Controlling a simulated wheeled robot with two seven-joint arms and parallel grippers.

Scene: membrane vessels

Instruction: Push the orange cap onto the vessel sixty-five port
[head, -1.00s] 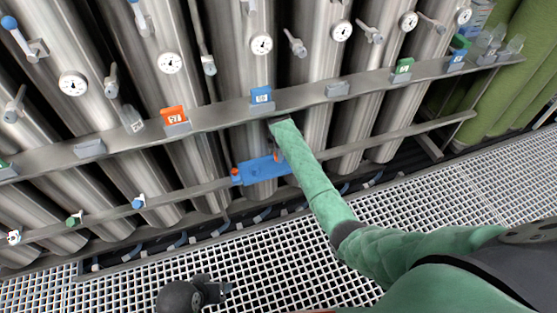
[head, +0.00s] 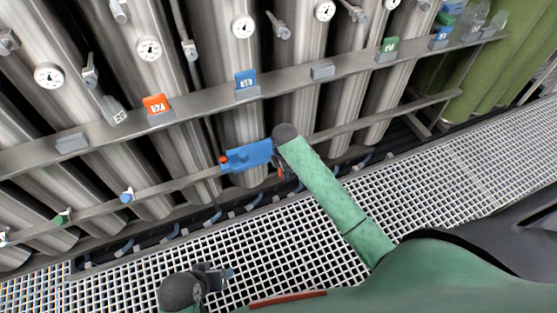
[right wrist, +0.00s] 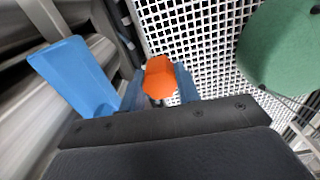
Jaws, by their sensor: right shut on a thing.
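The orange cap (right wrist: 160,78) is held between the blue fingers of my right gripper (right wrist: 160,88) in the right wrist view. In the head view a bit of orange (head: 281,174) shows at my right gripper (head: 279,168), just right of a blue holder (head: 248,156) on the lower rail. My left gripper (head: 226,273) is low in the head view, over the grating, well away from the cap; its opening is unclear. A blue tag (head: 246,80) stands on the upper rail; its number is too small to read surely. I cannot make out the port.
The blue holder is also close at left in the right wrist view (right wrist: 72,75). A small orange-red piece (head: 224,160) shows at its left end. Steel vessels (head: 215,35) stand in a row behind the rails. White floor grating (head: 320,240) is open in front.

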